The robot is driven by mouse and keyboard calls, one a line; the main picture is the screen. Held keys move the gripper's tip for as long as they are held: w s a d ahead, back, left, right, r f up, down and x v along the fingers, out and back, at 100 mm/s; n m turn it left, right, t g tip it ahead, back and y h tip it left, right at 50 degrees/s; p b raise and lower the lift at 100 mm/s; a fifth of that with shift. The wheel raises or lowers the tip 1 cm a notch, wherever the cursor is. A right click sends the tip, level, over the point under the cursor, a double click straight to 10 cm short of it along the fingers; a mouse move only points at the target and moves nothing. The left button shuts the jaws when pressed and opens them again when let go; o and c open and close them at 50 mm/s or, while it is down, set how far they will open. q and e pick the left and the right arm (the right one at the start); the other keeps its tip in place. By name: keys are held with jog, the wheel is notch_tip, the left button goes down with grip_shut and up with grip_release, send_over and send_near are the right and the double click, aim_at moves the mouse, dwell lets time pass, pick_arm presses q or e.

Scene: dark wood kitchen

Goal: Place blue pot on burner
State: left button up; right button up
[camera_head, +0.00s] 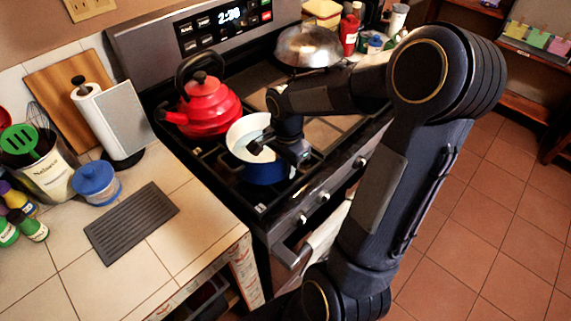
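The blue pot (264,172) has a white inside and stands upright at the front left burner of the stove, over the black grate (225,180). Whether its base rests fully on the grate is hidden. My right gripper (279,151) reaches in from the right at the pot's right rim. Its fingers look spread apart, one over the pot's white opening and one near the outer right side. Contact with the rim cannot be made out. My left gripper is not in view.
A red kettle (207,108) stands on the burner behind the pot. A domed metal lid (308,46) sits at the stove's far right. The tiled counter at left holds a dark mat (131,222), a blue-lidded jar (96,184) and a paper towel holder (123,122). Open floor lies at right.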

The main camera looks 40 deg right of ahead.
jog(key=shift+r, duration=0.1)
notch_tip(320, 180, up, 11)
jog(key=s+a+f+n+t+y, duration=0.2)
jog(key=s+a+n+t, duration=0.3)
jog(key=s+a+n, duration=0.8)
jog(key=shift+s+a+n+y, duration=0.15)
jog(key=shift+a+n+y, duration=0.2)
jog(key=shift+n+y, duration=0.7)
